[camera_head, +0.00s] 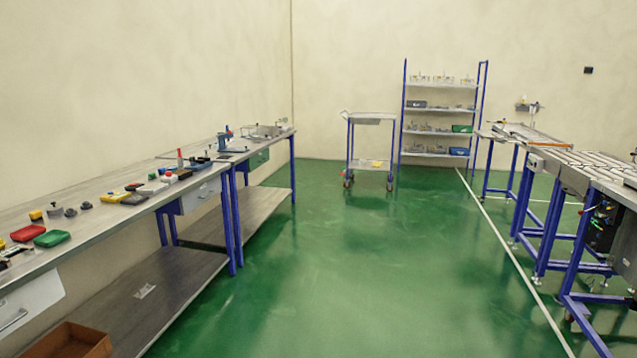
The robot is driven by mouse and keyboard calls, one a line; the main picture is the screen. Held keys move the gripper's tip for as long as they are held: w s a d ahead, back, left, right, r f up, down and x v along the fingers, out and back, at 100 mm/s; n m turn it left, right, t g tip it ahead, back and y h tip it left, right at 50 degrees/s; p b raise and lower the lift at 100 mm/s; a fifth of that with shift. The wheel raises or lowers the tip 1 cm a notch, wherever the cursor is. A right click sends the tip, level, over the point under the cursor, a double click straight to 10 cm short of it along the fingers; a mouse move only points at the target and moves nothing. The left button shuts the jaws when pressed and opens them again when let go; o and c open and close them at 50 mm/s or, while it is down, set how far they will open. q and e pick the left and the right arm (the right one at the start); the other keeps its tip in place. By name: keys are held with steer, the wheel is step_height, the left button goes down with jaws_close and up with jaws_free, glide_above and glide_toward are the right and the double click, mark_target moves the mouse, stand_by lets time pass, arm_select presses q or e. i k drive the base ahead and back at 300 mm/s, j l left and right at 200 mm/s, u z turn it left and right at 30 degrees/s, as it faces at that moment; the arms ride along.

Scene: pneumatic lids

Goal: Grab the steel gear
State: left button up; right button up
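No thing in the camera_head view is clear enough to be named the steel gear with certainty. Two small dark grey round parts, one (86,205) a little behind the other (70,212), lie on the left workbench (100,236). They may be gears, but they are too small to tell. A grey block-like part (54,212) sits just left of them. Neither of my grippers is in view.
A cart (372,120), shelf rack (440,117) and conveyor (590,165) stand beyond. The green floor (340,270) between is clear.

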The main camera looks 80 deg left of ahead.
mark_target(86, 205)
steer(key=u, duration=4.1)
steer(key=i+l, duration=0.2)
steer(key=i, duration=0.15)
steer(key=i+l+u, duration=0.15)
steer(key=i, duration=0.2)
